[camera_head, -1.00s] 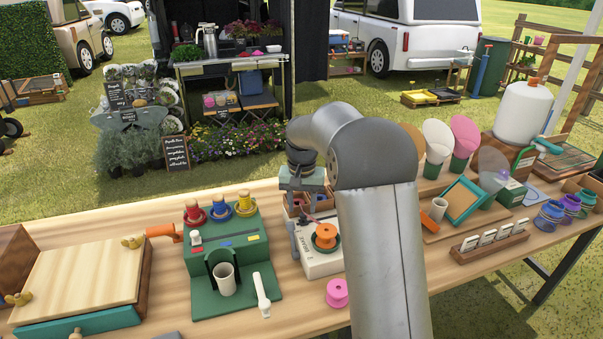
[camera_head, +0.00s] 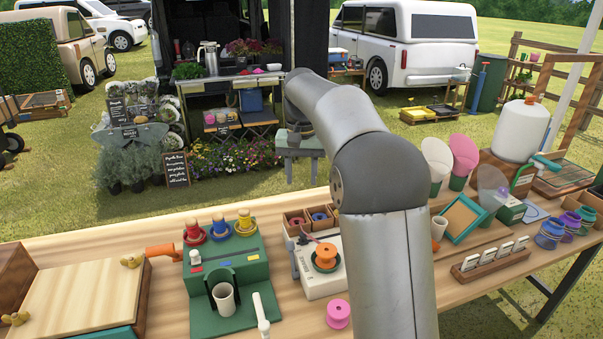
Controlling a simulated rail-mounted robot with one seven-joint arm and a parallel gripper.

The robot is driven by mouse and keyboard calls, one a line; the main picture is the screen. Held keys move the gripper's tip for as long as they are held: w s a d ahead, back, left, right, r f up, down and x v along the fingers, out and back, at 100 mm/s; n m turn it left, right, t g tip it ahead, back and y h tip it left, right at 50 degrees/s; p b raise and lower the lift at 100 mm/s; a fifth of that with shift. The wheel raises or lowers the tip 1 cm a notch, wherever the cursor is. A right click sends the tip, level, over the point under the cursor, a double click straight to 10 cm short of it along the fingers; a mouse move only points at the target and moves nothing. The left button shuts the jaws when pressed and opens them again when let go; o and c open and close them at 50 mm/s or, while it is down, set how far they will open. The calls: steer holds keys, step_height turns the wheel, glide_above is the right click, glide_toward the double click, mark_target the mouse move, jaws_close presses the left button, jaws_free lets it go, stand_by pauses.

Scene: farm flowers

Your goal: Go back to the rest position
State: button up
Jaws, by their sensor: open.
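My gripper (camera_head: 303,170) is in the middle of the head view, beyond and above the table's far edge in the picture. Its fingers point down, spread apart, with nothing seen between them. My arm comes up from the bottom and bends over to the left toward it. Below it, an orange spool (camera_head: 326,254) sits on a white boxy device (camera_head: 318,278), clear of the fingers. The lower right of this device is partly hidden by my arm.
A green stand (camera_head: 230,262) with several coloured spools and a white cup (camera_head: 224,297) is left of the device. A pink spool (camera_head: 338,314) lies in front. A wooden board (camera_head: 80,285) is at left. Cones, a frame and jars stand right of my arm.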

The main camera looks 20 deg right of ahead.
steer(key=s+a+f+n, duration=0.1)
steer(key=s+f, duration=0.3)
steer(key=s, duration=0.7)
steer(key=s+a+f+n+p, duration=0.1)
steer(key=s+f, duration=0.3)
steer(key=s, duration=0.8)
steer(key=s+a+f+n, duration=0.1)
steer(key=s+f, duration=0.3)
steer(key=s, duration=0.7)
steer(key=shift+s+a+n, duration=0.25)
steer(key=shift+s+n, duration=0.05)
steer(key=shift+n, duration=0.3)
